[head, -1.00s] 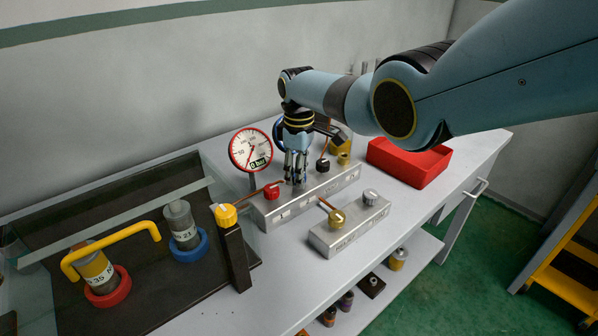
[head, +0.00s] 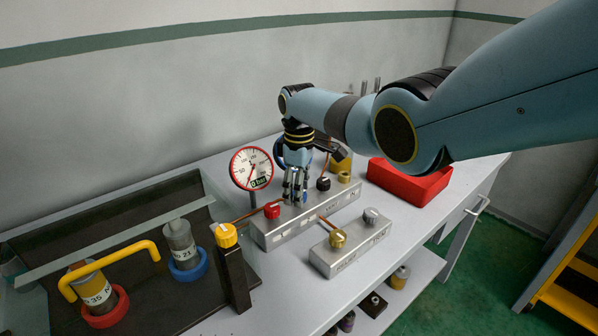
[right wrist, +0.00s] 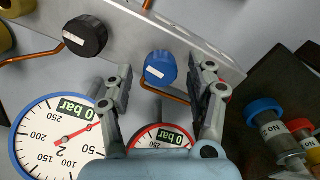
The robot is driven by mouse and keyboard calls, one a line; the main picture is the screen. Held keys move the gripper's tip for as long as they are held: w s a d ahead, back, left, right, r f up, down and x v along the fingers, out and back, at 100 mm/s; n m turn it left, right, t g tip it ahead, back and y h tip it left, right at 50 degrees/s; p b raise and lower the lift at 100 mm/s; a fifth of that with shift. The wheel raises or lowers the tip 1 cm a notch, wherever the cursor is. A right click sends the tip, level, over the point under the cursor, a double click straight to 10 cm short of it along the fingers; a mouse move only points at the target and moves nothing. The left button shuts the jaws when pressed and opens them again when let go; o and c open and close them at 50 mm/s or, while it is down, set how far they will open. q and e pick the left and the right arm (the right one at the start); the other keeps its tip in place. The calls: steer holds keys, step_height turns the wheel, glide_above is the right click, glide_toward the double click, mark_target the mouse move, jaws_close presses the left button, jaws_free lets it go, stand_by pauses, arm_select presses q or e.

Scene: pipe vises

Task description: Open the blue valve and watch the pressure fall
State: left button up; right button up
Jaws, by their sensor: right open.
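The blue valve (right wrist: 160,69) is a round knob with a white mark on the metal manifold (head: 310,216). In the right wrist view it lies between the two fingers of my right gripper (right wrist: 166,76), which are open with gaps on both sides. In the head view the right gripper (head: 295,192) points down over the manifold and hides the blue valve. A blue-rimmed gauge (right wrist: 35,112) marked 2 shows 0 bar. A red-rimmed gauge (head: 251,169) also shows 0 bar. My left gripper is out of view.
A red valve (head: 272,210) and a black valve (head: 323,183) flank the gripper on the manifold. A smaller block (head: 350,250) with yellow and grey knobs stands in front.

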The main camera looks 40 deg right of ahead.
step_height(320, 180, up, 12)
steer(key=shift+f, duration=0.25)
steer(key=shift+f, duration=0.1)
stand_by(0.4)
